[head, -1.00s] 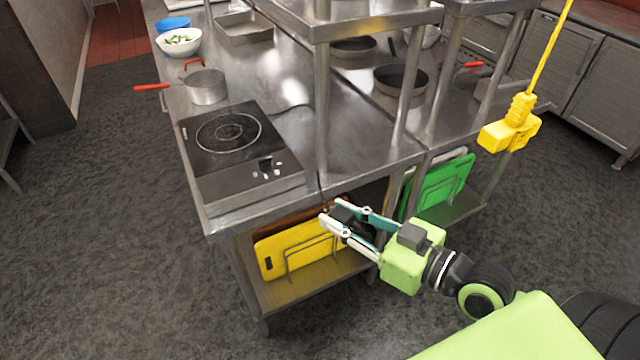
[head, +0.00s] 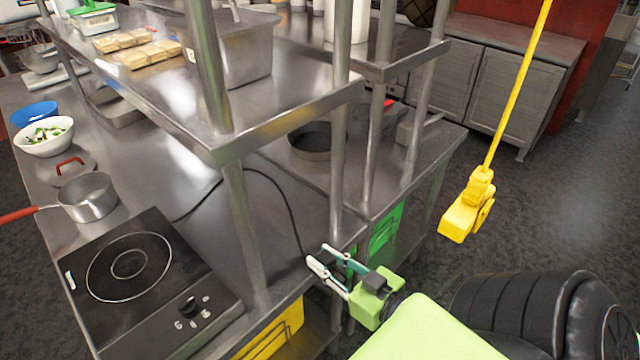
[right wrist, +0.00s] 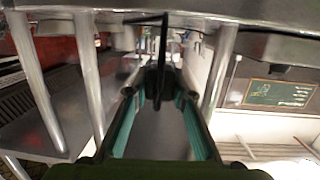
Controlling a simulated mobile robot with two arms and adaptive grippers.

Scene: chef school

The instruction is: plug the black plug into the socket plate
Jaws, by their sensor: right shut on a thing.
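The black plug (right wrist: 157,82) is between the fingers of my right gripper (head: 320,257), which is shut on it; it shows as a dark shape in the right wrist view, its prongs not clear. The gripper is beside the steel table's front edge, right of the hob (head: 130,275). A black cord (head: 287,195) runs from behind the hob across the tabletop towards the gripper. A yellow box (head: 466,212) hangs from a yellow cable to the right, apart from the gripper. I cannot tell a socket plate on it. My left gripper is not in view.
Steel posts (head: 243,225) and an upper shelf (head: 225,145) stand close to the gripper. A saucepan (head: 88,197) and a white bowl (head: 44,137) are on the table at left. A dark pan (head: 312,141) stands behind the posts. Open floor surrounds the hanging box.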

